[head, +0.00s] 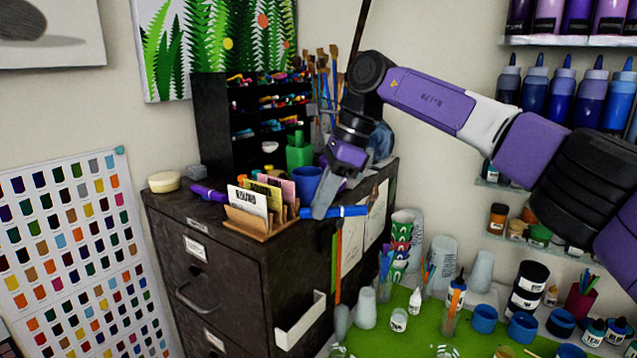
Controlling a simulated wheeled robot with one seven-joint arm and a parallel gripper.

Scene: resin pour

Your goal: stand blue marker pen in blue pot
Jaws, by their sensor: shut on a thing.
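My gripper (322,207) reaches down from the upper right to the front right edge of the dark cabinet top. It is shut on the blue marker pen (348,211), which lies roughly level across the picture, its ends showing on both sides of the finger. Whether the pen touches the cabinet top, I cannot tell. The blue pot (307,181) stands upright on the cabinet, just behind and left of my gripper. The card holder in front partly hides it, and its inside is hard to see.
A wooden card holder (246,222) stands left of the pen. A purple marker (208,192) and a round cream tin (164,181) lie farther left. A green container (299,153) and a black rack (212,120) stand behind. The cabinet (215,270) drops off to a crowded green-topped table (385,335).

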